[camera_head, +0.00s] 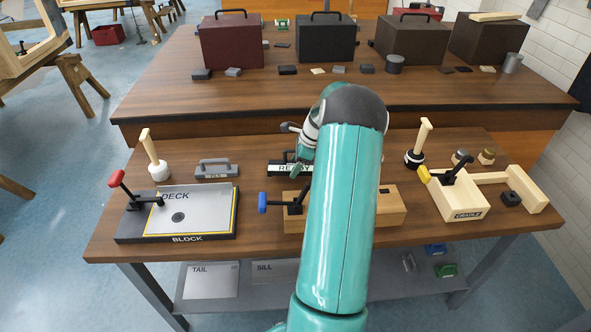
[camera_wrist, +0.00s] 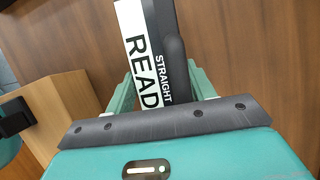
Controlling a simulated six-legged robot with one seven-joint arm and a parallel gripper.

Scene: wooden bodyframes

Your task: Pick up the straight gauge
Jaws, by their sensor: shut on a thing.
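The straight gauge (camera_head: 281,168) is a dark bar with a white panel lettered "READY", at the middle of the front bench in the head view. In the wrist view the gauge (camera_wrist: 148,45) shows the words "STRAIGHT" and "READ", with a dark rounded handle along one side. My gripper (camera_wrist: 160,88) is shut on the gauge, one teal finger on each side of it. In the head view my arm hides part of the gauge and most of my gripper (camera_head: 303,160). Whether the gauge rests on the bench or is slightly lifted, I cannot tell.
A wooden block (camera_head: 390,207) with a blue-handled clamp (camera_head: 270,203) stands just in front. The "CRADLE" fixture (camera_head: 455,198) is to the right.

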